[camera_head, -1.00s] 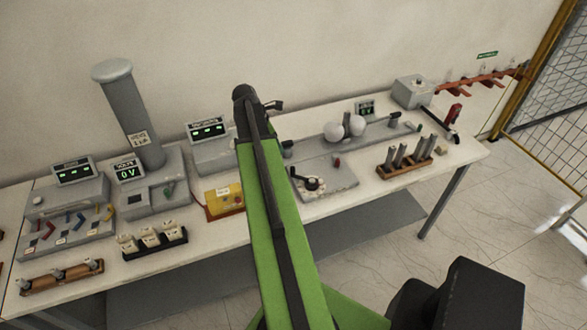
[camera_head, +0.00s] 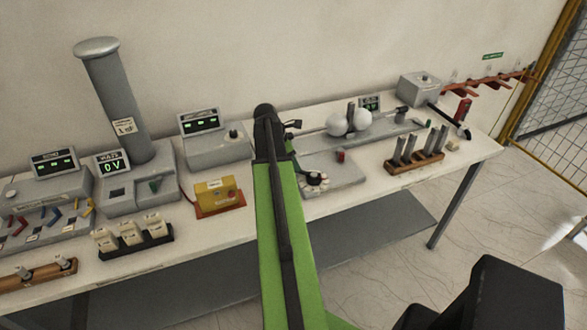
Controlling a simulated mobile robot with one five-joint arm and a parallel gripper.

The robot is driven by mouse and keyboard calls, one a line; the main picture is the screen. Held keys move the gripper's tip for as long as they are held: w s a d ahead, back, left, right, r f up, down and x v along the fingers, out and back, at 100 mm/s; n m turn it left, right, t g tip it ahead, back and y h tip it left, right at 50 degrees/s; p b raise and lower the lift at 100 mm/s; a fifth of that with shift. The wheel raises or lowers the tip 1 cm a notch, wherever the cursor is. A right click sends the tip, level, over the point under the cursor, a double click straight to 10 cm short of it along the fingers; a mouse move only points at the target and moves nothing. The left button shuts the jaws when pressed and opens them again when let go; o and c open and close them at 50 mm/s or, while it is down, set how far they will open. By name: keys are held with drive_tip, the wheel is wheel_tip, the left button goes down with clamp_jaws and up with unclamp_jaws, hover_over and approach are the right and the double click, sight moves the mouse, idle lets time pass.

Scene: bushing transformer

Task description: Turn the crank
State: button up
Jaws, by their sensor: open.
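A grey box (camera_head: 419,90) at the right back of the bench has a dark arm ending in a black knob (camera_head: 466,132); it looks like a crank, but I cannot be sure. A grey plate (camera_head: 330,170) in the middle carries a round white and black dial (camera_head: 314,180). My green arm reaches up over the bench's front middle. My gripper (camera_head: 291,124) shows only as small dark parts beside the arm's tip, largely hidden by the arm. It is open, with nothing visible in it, left of the grey box and apart from it.
Two white spheres (camera_head: 349,122) stand behind the dial plate. A wooden rack (camera_head: 414,163) of grey rods is at the front right. A yellow box (camera_head: 218,195), a tall grey column (camera_head: 117,105) and a 0 V display (camera_head: 112,164) are on the left. A mesh fence (camera_head: 562,100) stands right.

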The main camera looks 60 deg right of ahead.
drive_tip(key=shift+r, duration=0.1)
clamp_jaws()
idle(1.2)
drive_tip(key=shift+d, duration=0.35)
drive_tip(key=shift+a, duration=0.15)
